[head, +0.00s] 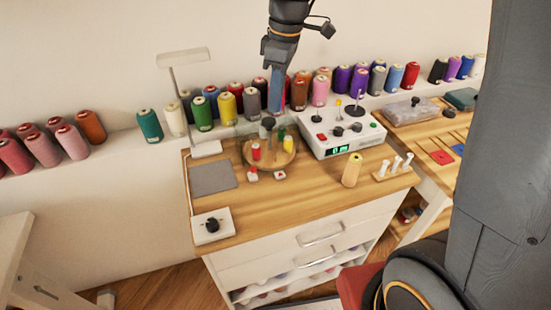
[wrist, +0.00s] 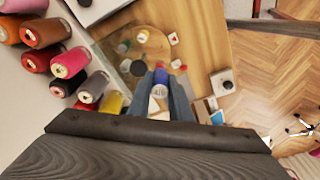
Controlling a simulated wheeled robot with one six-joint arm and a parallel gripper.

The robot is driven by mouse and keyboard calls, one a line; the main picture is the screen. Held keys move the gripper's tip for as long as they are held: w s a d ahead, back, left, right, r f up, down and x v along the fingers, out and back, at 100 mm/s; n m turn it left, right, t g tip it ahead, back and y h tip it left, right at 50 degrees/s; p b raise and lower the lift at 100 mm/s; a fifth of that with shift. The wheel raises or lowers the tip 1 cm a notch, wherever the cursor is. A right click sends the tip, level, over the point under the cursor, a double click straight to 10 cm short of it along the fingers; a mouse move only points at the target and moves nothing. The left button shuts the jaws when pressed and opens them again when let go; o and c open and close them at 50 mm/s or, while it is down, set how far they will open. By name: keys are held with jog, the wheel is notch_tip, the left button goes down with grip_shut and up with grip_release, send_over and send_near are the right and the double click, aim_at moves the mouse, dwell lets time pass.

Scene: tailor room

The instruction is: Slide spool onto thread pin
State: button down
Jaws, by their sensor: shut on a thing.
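My gripper (head: 275,108) hangs near the back of the round wooden stand (head: 248,160) in the head view. In the wrist view its two fingers (wrist: 160,92) are shut on a small spool (wrist: 159,90) with a pale round end, apparently blue below. The fingers hide this spool in the head view. A red spool (head: 256,152) and a yellow spool (head: 288,144) stand on the round stand. I cannot tell which pin is the task's. The held spool looks apart from the pins.
Large thread cones (head: 228,106) line the wall shelf close behind my gripper. A lamp (head: 183,58), a grey pad (head: 213,178) and a knob box (head: 213,226) stand on the left of the table. A tan cone (head: 352,170) stands near the white pegs (head: 396,166).

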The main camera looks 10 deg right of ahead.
notch_tip(320, 180, down, 18)
jog(key=p, duration=0.4)
jog(key=shift+r, duration=0.2)
jog(key=shift+f, duration=0.2)
jog(key=c, duration=1.6)
grip_release()
jog(key=shift+r, duration=0.1)
